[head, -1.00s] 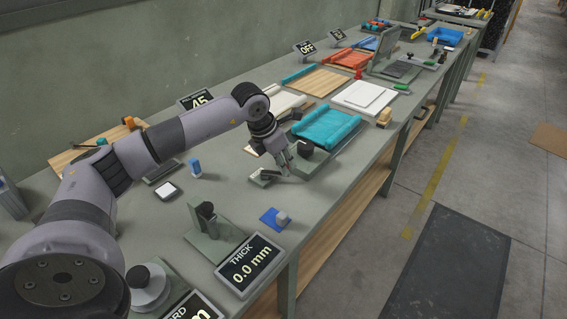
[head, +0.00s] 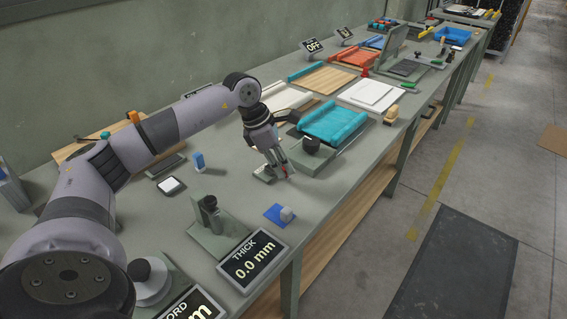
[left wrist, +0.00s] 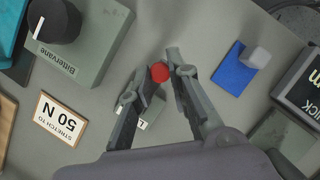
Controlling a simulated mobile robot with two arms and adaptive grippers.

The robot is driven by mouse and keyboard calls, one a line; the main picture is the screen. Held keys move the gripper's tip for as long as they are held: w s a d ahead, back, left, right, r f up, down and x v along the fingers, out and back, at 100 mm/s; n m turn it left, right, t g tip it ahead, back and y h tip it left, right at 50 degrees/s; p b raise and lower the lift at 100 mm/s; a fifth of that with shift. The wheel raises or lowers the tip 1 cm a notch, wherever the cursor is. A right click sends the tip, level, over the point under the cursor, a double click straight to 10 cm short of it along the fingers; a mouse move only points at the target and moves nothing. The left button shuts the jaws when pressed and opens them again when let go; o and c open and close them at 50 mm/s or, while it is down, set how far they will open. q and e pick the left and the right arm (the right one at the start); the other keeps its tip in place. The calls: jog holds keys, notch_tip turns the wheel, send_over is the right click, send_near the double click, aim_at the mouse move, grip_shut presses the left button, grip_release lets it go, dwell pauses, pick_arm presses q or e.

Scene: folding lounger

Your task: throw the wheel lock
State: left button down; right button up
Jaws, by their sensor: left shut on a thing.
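A small grey fixture with a white label (left wrist: 147,115) lies on the bench, partly covered by my left gripper's finger. A red ball knob (left wrist: 160,72) shows between the fingertips in the left wrist view; it looks like the end of the lock's lever, but the lever itself is mostly hidden. My left gripper (head: 283,177) points down at the fixture (head: 265,174) in the head view. In the left wrist view the left gripper (left wrist: 157,70) is shut on the red knob. My right gripper is not in view.
A grey-green Bittervane unit (left wrist: 85,45) with a black knob stands close to the gripper. A "stretch to 50 N" card (left wrist: 60,118) lies near it. A blue pad (left wrist: 232,72) with a pale block and a thickness gauge display (head: 252,260) stand on the near side.

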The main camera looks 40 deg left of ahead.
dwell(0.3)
pick_arm(q)
jog(key=c, duration=1.5)
grip_release()
jog(key=v, duration=1.2)
jog(key=shift+r, duration=0.1)
jog(key=shift+d, duration=0.1)
